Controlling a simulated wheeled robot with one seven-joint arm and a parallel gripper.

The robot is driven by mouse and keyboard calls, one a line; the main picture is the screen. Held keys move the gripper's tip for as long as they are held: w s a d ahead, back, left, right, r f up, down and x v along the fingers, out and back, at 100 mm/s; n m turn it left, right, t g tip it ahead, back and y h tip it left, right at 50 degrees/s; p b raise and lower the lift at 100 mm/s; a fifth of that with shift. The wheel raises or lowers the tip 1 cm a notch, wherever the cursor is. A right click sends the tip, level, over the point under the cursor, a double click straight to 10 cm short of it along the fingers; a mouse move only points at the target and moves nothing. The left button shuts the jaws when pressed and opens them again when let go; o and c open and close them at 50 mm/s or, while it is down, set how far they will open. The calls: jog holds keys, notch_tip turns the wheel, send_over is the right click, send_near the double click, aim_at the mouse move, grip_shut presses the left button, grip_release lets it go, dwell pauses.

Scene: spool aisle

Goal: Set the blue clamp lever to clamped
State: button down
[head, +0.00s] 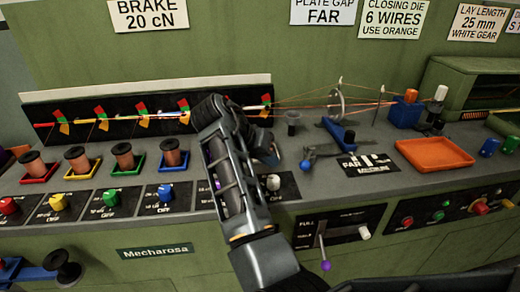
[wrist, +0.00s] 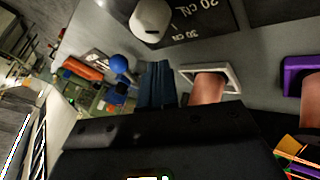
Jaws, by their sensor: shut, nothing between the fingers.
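The blue clamp lever (head: 305,164) shows in the head view as a blue ball on a short handle. It lies just right of my arm, left of the FAR label. A blue block (head: 338,130) stands behind it. In the wrist view a blue ball (wrist: 118,63), which looks like the lever's knob, is left of my fingers and farther off. My gripper (head: 270,157) is shut and empty above the bench, left of the lever and apart from it. Its closed fingertips show in the wrist view (wrist: 158,68). The lever's base is hard to make out.
An orange tray (head: 434,153) is to the right. A white knob (head: 273,182) is in front of my gripper. A purple-tipped lever (head: 325,265) hangs on the front panel. A white-framed spool holder (wrist: 232,70) is close beside my fingers. Thin wires run behind the lever.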

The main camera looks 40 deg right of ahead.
aim_at(307, 159)
jog(key=s+d, duration=0.1)
jog(key=s+d+f+p, duration=0.1)
jog(key=shift+d, duration=0.4)
jog(key=shift+s+d, duration=0.5)
jog(key=shift+s, duration=0.25)
